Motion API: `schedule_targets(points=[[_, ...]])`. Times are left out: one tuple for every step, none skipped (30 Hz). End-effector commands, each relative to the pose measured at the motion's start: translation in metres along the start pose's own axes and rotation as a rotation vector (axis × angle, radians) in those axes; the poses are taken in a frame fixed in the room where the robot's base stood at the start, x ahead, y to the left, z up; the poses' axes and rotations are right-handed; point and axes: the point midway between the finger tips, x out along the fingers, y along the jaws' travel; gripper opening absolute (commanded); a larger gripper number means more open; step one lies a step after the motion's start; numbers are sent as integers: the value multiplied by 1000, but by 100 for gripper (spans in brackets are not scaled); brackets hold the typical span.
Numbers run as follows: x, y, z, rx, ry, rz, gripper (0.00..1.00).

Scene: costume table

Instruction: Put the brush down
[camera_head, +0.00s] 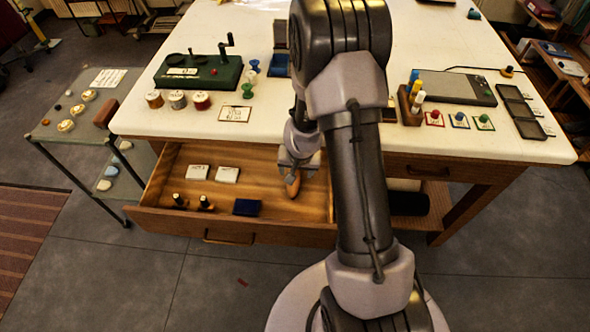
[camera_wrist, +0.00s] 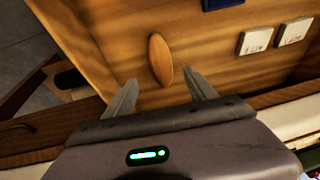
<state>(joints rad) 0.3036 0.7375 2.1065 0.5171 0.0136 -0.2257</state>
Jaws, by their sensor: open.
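A brown oval wooden piece, which looks like the brush (camera_head: 293,186), lies in the right part of the open drawer (camera_head: 270,233). In the wrist view the brush (camera_wrist: 160,60) rests on the drawer's wooden floor, with its underside hidden. My gripper (camera_head: 294,170) is over the drawer, right above the brush. In the wrist view my gripper (camera_wrist: 161,78) is open, its two fingers apart on either side of the brush's near end. I see no finger touching it. My arm hides the drawer's right end.
The drawer also holds two white labelled blocks (camera_head: 228,174), a dark blue box (camera_head: 247,207) and two small dark-topped items (camera_head: 205,203). The white tabletop (camera_head: 270,140) overhangs the drawer's back. Bare drawer floor lies around the brush.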

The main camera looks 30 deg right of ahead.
Motion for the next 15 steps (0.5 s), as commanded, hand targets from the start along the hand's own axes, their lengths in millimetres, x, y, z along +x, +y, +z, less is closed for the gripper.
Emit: schedule_targets(points=[[-16,-1,-2,0,1,0,65],[-21,0,-2,0,0,0,65],[-26,0,-1,0,0,0,65],[-28,0,-1,0,1,0,65],[-30,0,-1,0,1,-1,65],[-35,-2,-2,-1,3,-4,65],[-42,-6,-3,-4,7,-11,65],[-53,-11,-5,-7,11,-23,65],[-75,-22,-8,-13,22,-46,65],[-96,-33,-9,-22,29,-68,65],[-122,-44,-9,-32,38,-94,65],[-158,-58,-4,-47,46,-129,65],[-187,-68,2,-59,52,-155,65],[-215,-75,12,-73,57,-180,65],[-251,-83,27,-90,62,-211,65]])
